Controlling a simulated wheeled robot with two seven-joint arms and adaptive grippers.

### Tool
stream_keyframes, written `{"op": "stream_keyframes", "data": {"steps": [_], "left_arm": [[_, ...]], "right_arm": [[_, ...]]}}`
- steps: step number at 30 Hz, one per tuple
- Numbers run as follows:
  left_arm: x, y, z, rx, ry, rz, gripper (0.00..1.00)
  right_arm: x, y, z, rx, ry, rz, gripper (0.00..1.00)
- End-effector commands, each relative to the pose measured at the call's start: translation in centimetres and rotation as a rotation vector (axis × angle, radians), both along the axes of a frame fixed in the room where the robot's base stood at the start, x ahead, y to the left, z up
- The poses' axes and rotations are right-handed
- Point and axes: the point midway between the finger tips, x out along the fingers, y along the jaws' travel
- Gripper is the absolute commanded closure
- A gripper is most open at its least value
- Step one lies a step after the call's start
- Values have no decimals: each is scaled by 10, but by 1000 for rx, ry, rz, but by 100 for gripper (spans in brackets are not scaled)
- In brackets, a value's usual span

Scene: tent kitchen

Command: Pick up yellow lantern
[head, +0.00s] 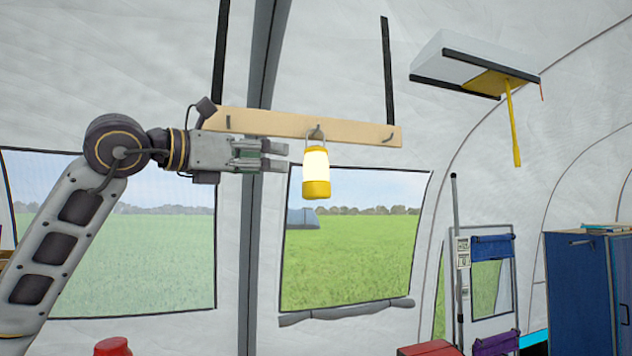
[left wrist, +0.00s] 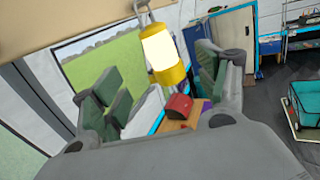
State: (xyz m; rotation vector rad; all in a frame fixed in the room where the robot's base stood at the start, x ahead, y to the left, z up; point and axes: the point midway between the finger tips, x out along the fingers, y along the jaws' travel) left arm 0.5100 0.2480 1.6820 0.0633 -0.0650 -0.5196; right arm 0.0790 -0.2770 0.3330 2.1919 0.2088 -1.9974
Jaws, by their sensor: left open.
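The yellow lantern (head: 316,174) has a glowing white body, a yellow base and a handle loop. It hangs upright from the middle hook of a wooden rail (head: 270,123) in the head view. My left gripper (head: 285,154) is open and points right, with its fingertips just left of the lantern. In the left wrist view the lantern (left wrist: 162,55) appears tilted, beyond and between the open fingers, with nothing gripped. The handle meets the hook at the top edge of that view. My right gripper is not in view.
The rail has further hooks (head: 389,137) beside the lantern. Tent wall and windows lie behind. A blue cabinet (head: 581,290) stands at right. A red object (head: 113,346) is at the bottom left.

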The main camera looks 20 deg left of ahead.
Motion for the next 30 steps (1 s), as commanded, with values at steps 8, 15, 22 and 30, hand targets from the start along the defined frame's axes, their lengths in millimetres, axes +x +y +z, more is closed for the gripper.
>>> {"op": "stream_keyframes", "data": {"steps": [8,15,22,30], "left_arm": [[2,4,-10,-25,68,19,26],[2,4,-10,-27,68,18,26],[10,-1,-10,-26,69,17,26],[38,-17,-8,-27,69,16,26]], "right_arm": [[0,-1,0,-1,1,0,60],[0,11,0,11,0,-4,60],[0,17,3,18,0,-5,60],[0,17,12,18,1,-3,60]]}}
